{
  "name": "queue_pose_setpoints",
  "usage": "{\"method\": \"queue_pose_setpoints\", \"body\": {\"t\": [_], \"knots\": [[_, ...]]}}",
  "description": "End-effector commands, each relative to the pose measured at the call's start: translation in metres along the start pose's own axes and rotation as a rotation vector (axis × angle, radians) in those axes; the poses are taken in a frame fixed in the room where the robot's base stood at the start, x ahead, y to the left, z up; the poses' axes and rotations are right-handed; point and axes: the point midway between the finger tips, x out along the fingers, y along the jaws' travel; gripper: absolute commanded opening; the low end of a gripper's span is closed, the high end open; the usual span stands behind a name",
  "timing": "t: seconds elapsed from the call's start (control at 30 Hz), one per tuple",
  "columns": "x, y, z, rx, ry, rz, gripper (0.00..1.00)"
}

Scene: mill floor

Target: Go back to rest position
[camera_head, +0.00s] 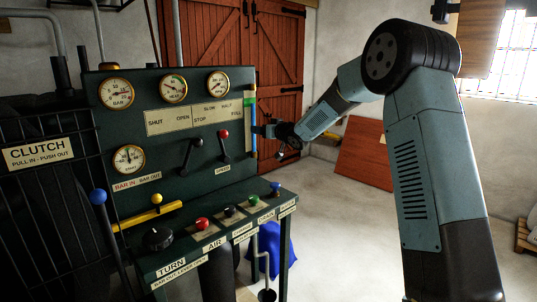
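My arm rises at the right of the head view, bends at a dark joint near the top and reaches left and down. My gripper (262,130) is small and seen from the side, at the right edge of a dark green control panel (139,188). It overlaps the panel's edge, beside a vertical sight tube (253,111) with blue and yellow parts. I cannot tell whether it touches them. The fingertips are too small and dark to show whether they are open or shut. I see nothing clearly held.
The panel has several gauges, a red-knobbed lever (223,145), a black lever (190,154) and a lower shelf with buttons (202,224). A blue-knobbed lever (98,197) stands at left. A blue cloth-like object (280,250) is below the shelf. The floor (335,225) between panel and arm looks clear.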

Motion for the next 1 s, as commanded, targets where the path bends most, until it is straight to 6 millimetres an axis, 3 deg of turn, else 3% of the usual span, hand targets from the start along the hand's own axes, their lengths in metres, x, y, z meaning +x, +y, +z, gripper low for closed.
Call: {"method": "queue_pose_setpoints", "body": {"t": [0.2, 0.5, 1.0], "knots": [[-0.05, 0.009, -0.026, -0.04, -0.073, 0.133, 0.68], [-0.127, 0.016, -0.048, -0.069, -0.185, 0.303, 0.68], [-0.276, 0.007, -0.054, -0.041, -0.387, 0.535, 0.68]]}}
